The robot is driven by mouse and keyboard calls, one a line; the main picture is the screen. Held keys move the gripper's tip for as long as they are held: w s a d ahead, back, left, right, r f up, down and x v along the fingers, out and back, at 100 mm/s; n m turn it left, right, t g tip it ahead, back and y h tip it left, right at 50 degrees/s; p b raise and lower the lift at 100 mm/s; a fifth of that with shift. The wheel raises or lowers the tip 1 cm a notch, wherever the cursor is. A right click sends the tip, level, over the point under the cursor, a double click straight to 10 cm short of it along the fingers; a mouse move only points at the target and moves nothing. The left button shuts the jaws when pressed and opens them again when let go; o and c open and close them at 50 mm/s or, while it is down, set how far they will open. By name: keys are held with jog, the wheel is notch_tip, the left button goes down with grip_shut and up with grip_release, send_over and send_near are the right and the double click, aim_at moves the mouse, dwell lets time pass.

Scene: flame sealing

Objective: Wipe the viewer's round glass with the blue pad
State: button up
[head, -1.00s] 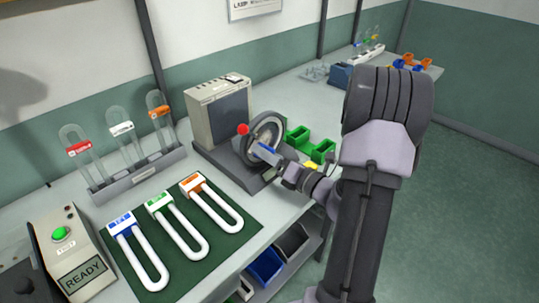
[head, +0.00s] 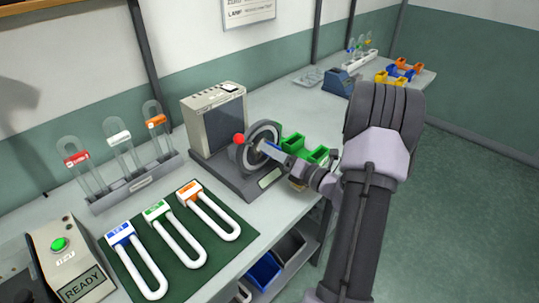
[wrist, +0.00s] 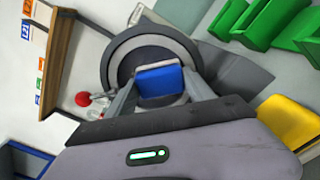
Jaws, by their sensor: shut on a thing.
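The viewer's round glass (head: 256,146) sits in a dark ring on a grey base on the bench. In the wrist view its ring (wrist: 118,62) shows behind the pad. My gripper (head: 277,150) is shut on the blue pad (wrist: 160,81), which also shows as a small blue strip in the head view (head: 271,147). The pad is in front of the glass, over its lower middle in the wrist view. I cannot tell whether it touches the glass. The pad and the fingers hide part of the glass.
A red knob (head: 239,139) is at the ring's left, before a grey box (head: 205,106). Green bins (head: 306,147) stand close at the right. White U-shaped tubes lie on a dark green mat (head: 218,258). A rack (head: 131,187) of clear tubes stands at the left.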

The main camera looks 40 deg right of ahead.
jog(key=shift+w+d, duration=0.15)
jog(key=shift+d, duration=0.9)
jog(key=shift+s+a+p, duration=0.15)
jog(key=shift+a+p, duration=0.05)
jog(key=shift+a, duration=1.7)
jog(key=shift+s+a+p, duration=0.15)
jog(key=shift+a, duration=1.7)
jog(key=shift+r+p, duration=0.45)
jog(key=shift+r, duration=0.2)
jog(key=d, duration=0.2)
jog(key=d+p, duration=0.1)
jog(key=d, duration=0.2)
jog(key=d+p, duration=0.1)
jog(key=d, duration=0.1)
jog(key=shift+w+d, duration=0.2)
jog(key=shift+w, duration=0.15)
jog(key=shift+s+a+f, duration=0.1)
jog(key=shift+s+a, duration=0.1)
jog(key=shift+a, duration=1.7)
jog(key=shift+s+a+f, duration=0.1)
jog(key=shift+s+a, duration=0.05)
jog(key=shift+a, duration=1.7)
